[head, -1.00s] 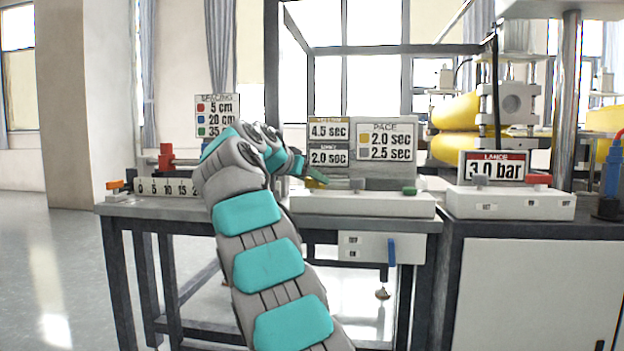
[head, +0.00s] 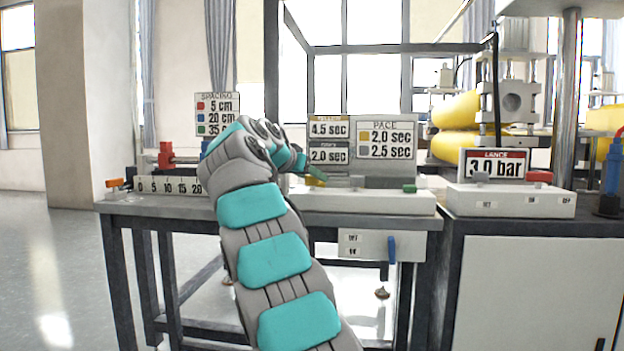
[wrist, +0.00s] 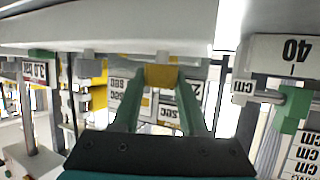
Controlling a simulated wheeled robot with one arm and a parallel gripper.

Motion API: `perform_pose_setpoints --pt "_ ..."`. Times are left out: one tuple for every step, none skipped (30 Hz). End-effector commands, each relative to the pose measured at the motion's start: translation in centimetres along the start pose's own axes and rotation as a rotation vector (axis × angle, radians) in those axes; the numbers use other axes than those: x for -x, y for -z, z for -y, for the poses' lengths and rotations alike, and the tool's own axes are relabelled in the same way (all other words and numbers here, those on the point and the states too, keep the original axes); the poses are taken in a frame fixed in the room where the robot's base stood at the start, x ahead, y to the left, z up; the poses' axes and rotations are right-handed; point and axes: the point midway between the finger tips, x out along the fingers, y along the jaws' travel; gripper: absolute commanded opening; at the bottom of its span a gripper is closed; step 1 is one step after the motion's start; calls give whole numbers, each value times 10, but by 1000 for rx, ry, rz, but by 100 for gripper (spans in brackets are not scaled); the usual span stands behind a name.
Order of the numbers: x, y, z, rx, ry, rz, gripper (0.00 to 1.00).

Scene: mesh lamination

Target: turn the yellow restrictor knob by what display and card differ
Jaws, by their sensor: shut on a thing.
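The yellow restrictor knob (wrist: 161,74) is between the two green fingertips of my gripper (wrist: 160,82) in the wrist view, and my gripper is shut on it. In the head view a small yellow part of the knob (head: 314,182) shows below my gripper (head: 311,172), at the left front of the white housing (head: 370,202). The display's upper field (head: 328,130), with a yellowish header, reads 4.5 sec. Its lower field (head: 328,155) reads 2.0 sec. The PACE card (head: 385,138) shows yellow 2.0 sec and grey 2.5 sec.
A grey knob (head: 357,182) and a green knob (head: 409,188) sit to the right on the same housing. The LANCE display (head: 494,165) reads 3.0 bar, with a red knob (head: 539,177) beside it. A spacing scale (head: 167,186) and the SPACING card (head: 217,114) are left.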

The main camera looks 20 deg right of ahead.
Motion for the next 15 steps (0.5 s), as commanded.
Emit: perform_pose_setpoints --pt "0 -2 -1 5 14 -1 0" --pt "0 -2 -1 10 26 -2 0" --pt "0 -2 -1 17 43 -1 0" --pt "-1 -2 -1 22 55 0 0" --pt "-1 -3 -2 27 68 1 0" --pt "0 -2 -2 36 88 1 0" --pt "0 -2 -2 41 106 -2 0" --pt "1 -1 -1 47 123 -2 0" --pt "1 -2 -1 58 145 0 0" --pt "0 -2 -1 66 163 1 0" --pt "0 -2 -1 75 183 1 0" --pt "1 -1 -2 84 210 1 0" --pt "2 0 -2 93 232 0 0" --pt "2 1 -2 101 255 -1 0" --pt "1 0 -2 115 284 4 0"
